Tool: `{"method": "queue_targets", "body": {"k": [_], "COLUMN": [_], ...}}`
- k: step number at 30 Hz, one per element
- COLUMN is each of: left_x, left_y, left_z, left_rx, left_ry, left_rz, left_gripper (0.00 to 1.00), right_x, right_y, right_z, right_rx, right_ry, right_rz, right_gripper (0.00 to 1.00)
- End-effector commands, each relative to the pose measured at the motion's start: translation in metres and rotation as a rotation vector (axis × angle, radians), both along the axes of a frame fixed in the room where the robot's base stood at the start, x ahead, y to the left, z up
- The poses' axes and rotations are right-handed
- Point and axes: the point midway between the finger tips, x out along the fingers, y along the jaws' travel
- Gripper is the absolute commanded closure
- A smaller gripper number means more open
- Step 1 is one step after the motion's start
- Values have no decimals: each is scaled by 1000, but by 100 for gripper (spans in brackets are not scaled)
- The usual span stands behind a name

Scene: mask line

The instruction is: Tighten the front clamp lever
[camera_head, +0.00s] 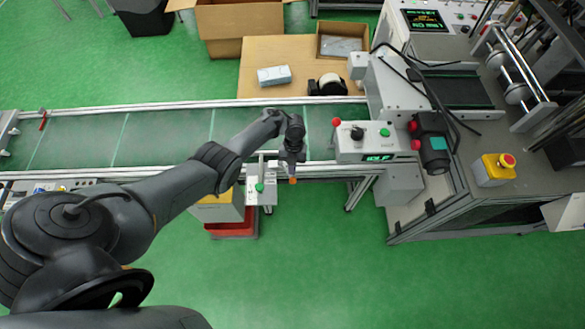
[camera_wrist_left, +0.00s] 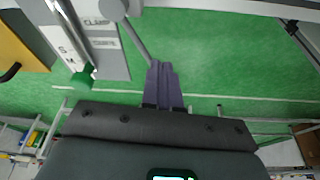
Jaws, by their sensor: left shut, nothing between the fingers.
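A small grey panel (camera_head: 262,196) hangs on the front rail of the conveyor, with a green knob (camera_head: 260,187). In the left wrist view the panel (camera_wrist_left: 108,62) carries a label reading "CLAMP", and its green knob (camera_wrist_left: 83,77) is at the lower left. A grey round-ended rod, which looks like the clamp lever (camera_wrist_left: 137,38), slants from the panel towards my fingers. My left gripper (camera_head: 292,172) is shut and empty beside the panel; its fingers (camera_wrist_left: 163,82) show in the wrist view. I cannot tell whether the fingers touch the rod.
The conveyor (camera_head: 75,145) runs under my left arm. A control box (camera_head: 365,143) with a red knob stands right of the gripper. The green floor (camera_head: 320,260) in front is clear.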

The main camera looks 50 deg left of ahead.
Motion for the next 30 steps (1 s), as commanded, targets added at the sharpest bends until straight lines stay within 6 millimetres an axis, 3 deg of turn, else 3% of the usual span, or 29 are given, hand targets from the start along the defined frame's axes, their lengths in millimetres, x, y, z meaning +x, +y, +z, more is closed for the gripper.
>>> {"method": "queue_targets", "body": {"k": [21,30], "left_x": [7,19], "left_y": [13,41], "left_z": [1,4], "left_rx": [2,2], "left_ry": [-2,-3], "left_rz": [3,25], "left_gripper": [100,100], "right_x": [0,0], "right_y": [-1,-2], "right_z": [-11,-34], "right_rx": [-4,-6], "right_ry": [0,0], "right_rz": [2,3], "right_gripper": [57,57]}}
